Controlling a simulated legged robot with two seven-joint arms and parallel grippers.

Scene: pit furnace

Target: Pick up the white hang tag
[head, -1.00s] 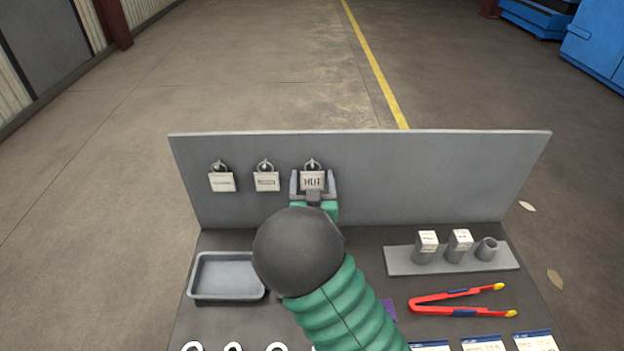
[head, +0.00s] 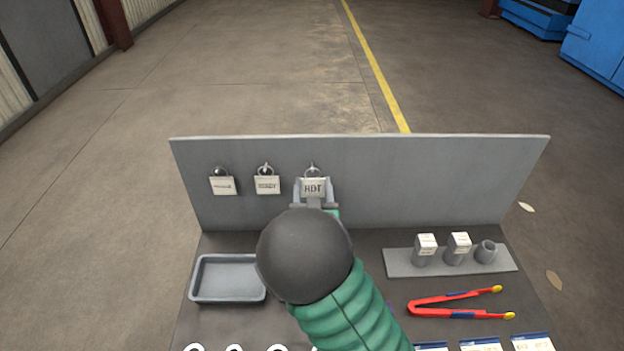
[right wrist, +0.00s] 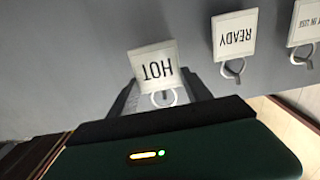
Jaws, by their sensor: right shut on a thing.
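The white hang tag marked HOT (head: 313,186) is at the rightmost hook on the grey upright panel (head: 420,180). My right gripper (head: 313,194) is shut on it, one finger at each side. In the right wrist view the HOT tag (right wrist: 156,66) appears upside down between the fingers, with its ring (right wrist: 164,98) near the gripper body. I cannot tell whether the ring is still around the hook. My left gripper is not in view.
Two more white tags hang to the left, a READY tag (head: 267,186) and another (head: 222,186). On the bench are a grey tray (head: 195,280), a rack (head: 400,262) with cylindrical holders, and red tongs (head: 455,310). My right arm hides the bench's middle.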

